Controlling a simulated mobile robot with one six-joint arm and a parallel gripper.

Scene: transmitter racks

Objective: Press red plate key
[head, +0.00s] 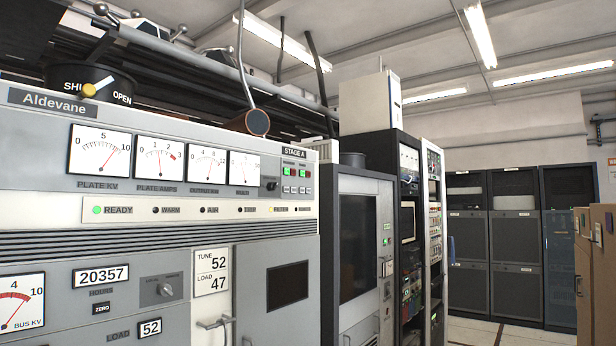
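On the grey Aldevane cabinet (150,225), a small panel marked STAGE A (294,153) sits at the upper right of the front, right of the row of meters. It carries small green and red keys (297,172), with small pale labels or keys below them. Their lettering is too small to read, so I cannot tell which red one is the plate key. My gripper is not in view.
A dark knob (270,184) sits left of the keys. Below are a lamp strip (200,210) with READY lit green, and a door handle (214,322). Equipment racks (400,230) stand to the right. Floor (480,330) shows at lower right, near brown cabinets (600,260).

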